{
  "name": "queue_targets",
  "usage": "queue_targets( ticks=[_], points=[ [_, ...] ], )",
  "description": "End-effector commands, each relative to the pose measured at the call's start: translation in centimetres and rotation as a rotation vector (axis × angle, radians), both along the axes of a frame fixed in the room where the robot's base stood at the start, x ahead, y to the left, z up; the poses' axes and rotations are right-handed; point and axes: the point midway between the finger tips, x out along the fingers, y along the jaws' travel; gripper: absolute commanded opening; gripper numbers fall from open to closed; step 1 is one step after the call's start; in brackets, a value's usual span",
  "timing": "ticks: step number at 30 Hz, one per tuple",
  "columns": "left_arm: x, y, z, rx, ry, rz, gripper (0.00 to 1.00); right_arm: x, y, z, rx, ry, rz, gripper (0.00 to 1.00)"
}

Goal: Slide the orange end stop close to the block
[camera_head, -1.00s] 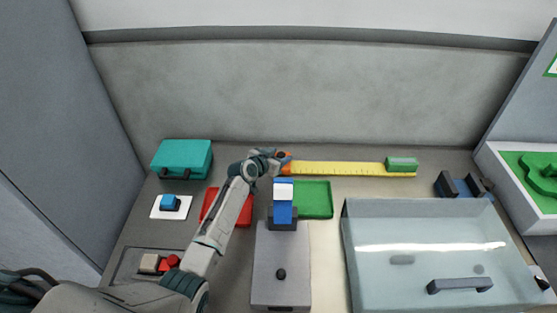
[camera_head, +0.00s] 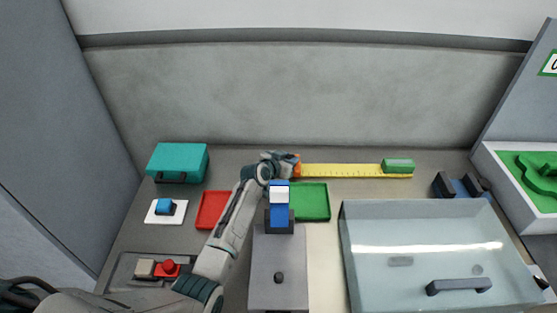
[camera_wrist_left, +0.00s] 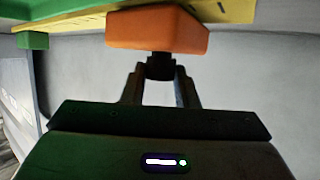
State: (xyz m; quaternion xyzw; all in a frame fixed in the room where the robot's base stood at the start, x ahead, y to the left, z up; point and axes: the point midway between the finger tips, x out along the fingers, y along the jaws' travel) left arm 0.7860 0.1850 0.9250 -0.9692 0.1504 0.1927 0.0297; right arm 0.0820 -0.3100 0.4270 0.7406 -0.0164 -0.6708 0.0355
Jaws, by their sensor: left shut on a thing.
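The orange end stop (camera_head: 297,166) sits at the left end of the yellow ruler rail (camera_head: 345,171); it is large in the left wrist view (camera_wrist_left: 158,30). My left gripper (camera_head: 287,160) is at the end stop; in the left wrist view its fingers (camera_wrist_left: 160,72) are shut on the dark knob under the orange body. The green block (camera_head: 398,165) sits at the right end of the rail, with a long stretch of bare rail between it and the stop. Green also shows at the upper left of the left wrist view (camera_wrist_left: 32,40). My right gripper is not in view.
A red tray (camera_head: 212,210) and a green tray (camera_head: 313,202) lie in front of the rail. A teal case (camera_head: 178,162) is at left, a clear-lidded box (camera_head: 430,250) at right. The back wall is close behind the rail.

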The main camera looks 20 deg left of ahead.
Motion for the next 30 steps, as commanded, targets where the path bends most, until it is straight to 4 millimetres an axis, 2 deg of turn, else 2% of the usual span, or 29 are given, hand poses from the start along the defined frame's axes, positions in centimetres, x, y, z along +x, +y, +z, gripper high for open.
queue_targets(
  ticks=[8,9,12,23,30],
  points=[
    [0.0,-0.2,-0.1,0.001,0.003,-0.001,0.0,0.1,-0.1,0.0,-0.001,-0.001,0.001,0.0],
    [0.0,-0.2,0.0,0.001,0.003,-0.001,0.3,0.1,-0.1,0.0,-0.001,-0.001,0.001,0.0],
    [0.0,-0.2,0.0,0.0,0.002,-0.001,0.49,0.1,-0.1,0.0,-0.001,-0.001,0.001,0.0],
    [-0.2,-0.1,0.0,0.001,0.001,0.0,0.49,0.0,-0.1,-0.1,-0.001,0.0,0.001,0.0],
    [-2.7,0.7,0.9,0.002,0.0,0.0,0.49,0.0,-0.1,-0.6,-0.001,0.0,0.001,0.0]
  ],
)
